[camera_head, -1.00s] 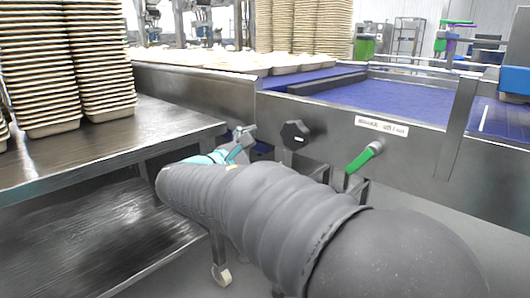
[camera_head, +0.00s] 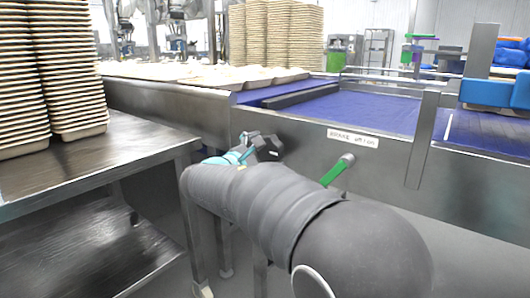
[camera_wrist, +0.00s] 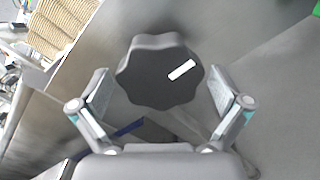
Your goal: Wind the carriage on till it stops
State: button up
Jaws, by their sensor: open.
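A black lobed hand knob (camera_wrist: 150,72) with a white mark sits on the steel side of the conveyor. In the wrist view it lies between and slightly beyond my open fingers, with gaps at both sides. In the head view the knob (camera_head: 268,148) is partly covered by my gripper (camera_head: 245,144). In the wrist view my gripper (camera_wrist: 160,98) is open and empty. A green-handled lever (camera_head: 337,170) is to the right of the knob, below a label reading "BRAKE" with further blurred words (camera_head: 352,138). I cannot make out the carriage for certain.
A steel table (camera_head: 85,160) with stacks of trays (camera_head: 66,75) stands at the left. A blue belt (camera_head: 380,108) runs behind the steel side panel. Filled trays (camera_head: 200,75) lie on the conveyor at the back.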

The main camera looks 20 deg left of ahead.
jog(key=c, duration=0.9)
jog(key=shift+r+n+p, duration=0.2)
jog(key=shift+n+p, duration=0.2)
jog(key=shift+p, duration=0.45)
jog(key=n+p, duration=0.1)
jog(key=p, duration=0.1)
jog(key=shift+n+p, duration=0.4)
jog(key=shift+f+n+p, duration=0.15)
jog(key=shift+n+p, duration=0.15)
jog(key=shift+n+p, duration=0.4)
jog(key=shift+p, duration=0.45)
jog(key=n+p, duration=0.2)
jog(key=p, duration=0.1)
jog(key=shift+p, duration=0.3)
jog(key=shift+n, duration=0.3)
